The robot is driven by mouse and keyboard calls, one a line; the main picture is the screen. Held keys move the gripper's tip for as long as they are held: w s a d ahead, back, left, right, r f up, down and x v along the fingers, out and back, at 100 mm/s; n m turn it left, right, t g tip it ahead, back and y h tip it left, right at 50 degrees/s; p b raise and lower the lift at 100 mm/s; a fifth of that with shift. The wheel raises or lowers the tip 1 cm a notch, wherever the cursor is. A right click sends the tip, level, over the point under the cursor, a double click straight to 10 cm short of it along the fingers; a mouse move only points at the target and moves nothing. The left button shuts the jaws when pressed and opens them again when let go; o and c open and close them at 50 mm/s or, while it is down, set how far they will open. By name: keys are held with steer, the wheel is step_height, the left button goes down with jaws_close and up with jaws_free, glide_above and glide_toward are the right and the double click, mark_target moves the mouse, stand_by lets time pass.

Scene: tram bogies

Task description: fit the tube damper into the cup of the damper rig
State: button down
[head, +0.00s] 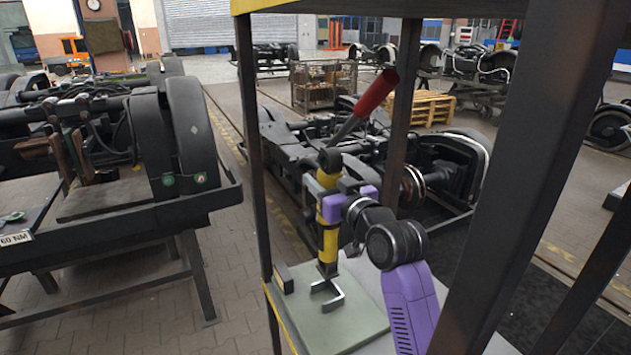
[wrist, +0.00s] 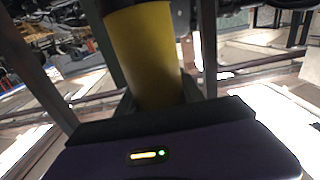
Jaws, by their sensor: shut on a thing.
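The tube damper (head: 328,238) is a yellow tube with dark bands and a dark eye at its top. It stands about upright in the head view. My gripper (head: 334,192), with purple parts, comes from the right and is shut on its upper part. In the wrist view the yellow tube (wrist: 147,58) fills the space between the fingers. The damper rig has a grey-green base plate (head: 350,322) with a light angular bracket (head: 338,300). The damper's lower end is right by this bracket. I cannot make out the cup, nor whether the end touches or sits in it.
A lever with a red handle (head: 376,92) slants up right behind the damper's top. A small dark block (head: 284,278) stands at the plate's left edge. Dark frame posts (head: 253,150) stand around the rig. A bogie on a stand (head: 110,215) is at left.

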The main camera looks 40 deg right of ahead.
mark_target(335, 230)
steer(key=shift+r, duration=0.1)
stand_by(0.3)
steer(key=shift+f+b, duration=2.25)
steer(key=shift+f, duration=0.55)
steer(key=shift+f+b, duration=1.65)
steer(key=shift+f, duration=0.65)
steer(key=c, duration=0.7)
jaws_free()
steer(key=shift+o, duration=0.2)
steer(key=shift+f, duration=0.3)
steer(key=shift+r+b+v, duration=0.1)
steer(key=shift+b+v, duration=0.3)
steer(key=shift+v, duration=1.6)
steer(key=shift+r+b+v, duration=0.15)
steer(key=shift+b+v, duration=0.2)
steer(key=shift+v, duration=1.65)
